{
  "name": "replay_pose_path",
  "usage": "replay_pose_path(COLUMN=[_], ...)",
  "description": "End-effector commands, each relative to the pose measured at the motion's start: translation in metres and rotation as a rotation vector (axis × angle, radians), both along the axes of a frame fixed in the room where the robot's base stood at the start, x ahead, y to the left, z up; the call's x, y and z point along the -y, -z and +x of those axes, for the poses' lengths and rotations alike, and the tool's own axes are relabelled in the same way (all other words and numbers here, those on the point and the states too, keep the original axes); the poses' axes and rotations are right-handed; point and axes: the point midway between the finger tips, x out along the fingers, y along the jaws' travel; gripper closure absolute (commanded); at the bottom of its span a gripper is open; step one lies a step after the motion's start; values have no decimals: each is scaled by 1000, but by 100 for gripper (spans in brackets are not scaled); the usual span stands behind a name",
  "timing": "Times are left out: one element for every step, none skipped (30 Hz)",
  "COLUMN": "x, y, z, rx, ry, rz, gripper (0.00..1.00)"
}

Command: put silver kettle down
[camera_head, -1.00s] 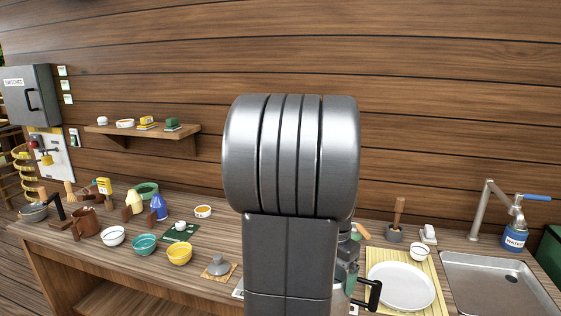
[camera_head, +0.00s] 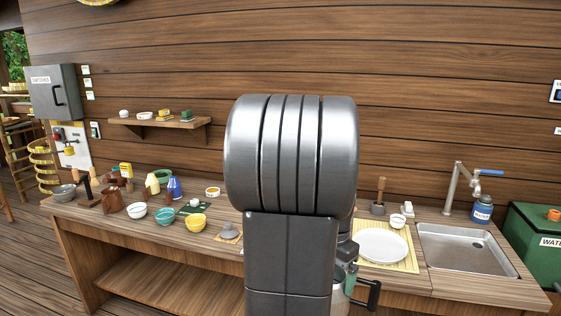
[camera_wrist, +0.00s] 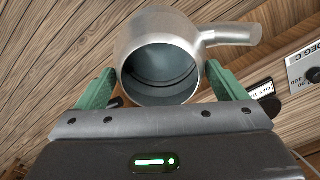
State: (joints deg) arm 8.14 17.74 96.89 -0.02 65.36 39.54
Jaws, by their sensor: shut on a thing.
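The silver kettle (camera_wrist: 150,28) sits between the green fingers of my gripper (camera_wrist: 162,88) in the wrist view, with its round opening towards the camera and its spout pointing right. My gripper is shut on it. In the head view my arm hides most of the kettle (camera_head: 338,303).
The wooden counter (camera_head: 130,231) holds several bowls and bottles at left. A grey lid (camera_head: 229,230) lies left of my arm. A white plate (camera_head: 381,245) on a yellow mat and a sink (camera_head: 465,250) are at right. A green water box (camera_head: 535,250) stands far right.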

Motion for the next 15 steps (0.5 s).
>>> replay_pose_path(x=[-3, -4, -5, -7, -8, -10, -12, -13, -16, -17, -19, -23, -25, -28, -31], y=[5, 8, 12, 15, 18, 22, 26, 29, 34, 38, 42, 48, 53, 59, 66], z=[4, 7, 10, 12, 14, 17, 20, 22, 25, 28, 30, 35, 37, 41, 45], rx=[-2, -1, -1, -3, -2, -1, -3, -3, -1, -3, -4, -2, -4, -4, -4], ry=[-20, -30, -45, -57, -70, -86, -99, -113, -132, -146, -162, -186, -203, -224, -251], rz=[1, 0, 0, 0, 1, 0, 0, 0, 0, 0, 0, 0, 0, 0, 0], gripper=[72, 72, 72, 72, 72, 72, 72, 72, 72, 72, 72, 72, 72, 72, 72])
